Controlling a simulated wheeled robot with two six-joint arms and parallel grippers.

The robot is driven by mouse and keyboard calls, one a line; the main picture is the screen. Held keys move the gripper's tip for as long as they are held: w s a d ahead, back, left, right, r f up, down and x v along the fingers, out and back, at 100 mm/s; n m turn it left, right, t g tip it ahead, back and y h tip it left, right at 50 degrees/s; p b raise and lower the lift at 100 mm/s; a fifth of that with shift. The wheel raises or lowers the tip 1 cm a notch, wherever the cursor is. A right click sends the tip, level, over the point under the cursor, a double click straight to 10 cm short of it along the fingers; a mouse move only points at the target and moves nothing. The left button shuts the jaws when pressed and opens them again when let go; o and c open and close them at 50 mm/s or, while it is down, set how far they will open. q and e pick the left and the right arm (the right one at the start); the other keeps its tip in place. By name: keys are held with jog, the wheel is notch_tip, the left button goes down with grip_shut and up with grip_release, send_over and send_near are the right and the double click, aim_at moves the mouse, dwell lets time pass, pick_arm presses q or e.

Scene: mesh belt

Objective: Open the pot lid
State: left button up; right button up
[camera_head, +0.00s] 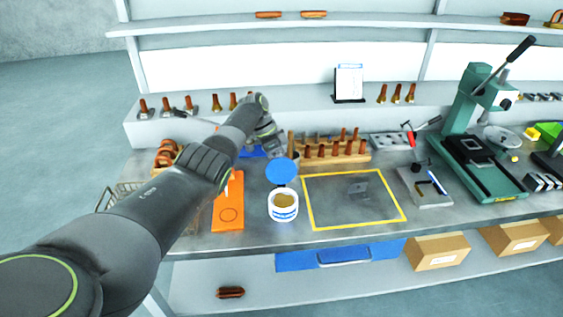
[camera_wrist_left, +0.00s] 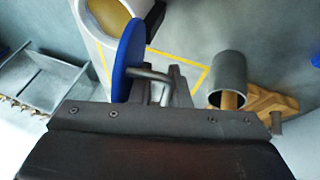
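The white pot (camera_head: 283,212) with a blue label stands open on the bench, tan contents showing. The pot also shows at the top of the left wrist view (camera_wrist_left: 152,8). The blue round lid (camera_head: 281,172) is off the pot's mouth, tilted steeply up just behind and above it. In the left wrist view the lid (camera_wrist_left: 128,58) is seen nearly edge-on, with a bent metal handle (camera_wrist_left: 158,74). My left gripper (camera_wrist_left: 160,82) appears shut on this handle. In the head view the gripper (camera_head: 277,150) is behind the lid, fingertips mostly hidden. My right gripper is out of view.
An orange board (camera_head: 228,215) lies left of the pot, and a yellow-outlined area (camera_head: 340,215) lies to its right. A wooden rack of pegs (camera_head: 335,158) stands behind. A green press (camera_head: 480,165) is farther right.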

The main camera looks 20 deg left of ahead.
pick_arm(q)
jog(key=b+v, duration=0.3)
jog(key=v, duration=1.4)
jog(key=shift+a+r, duration=0.15)
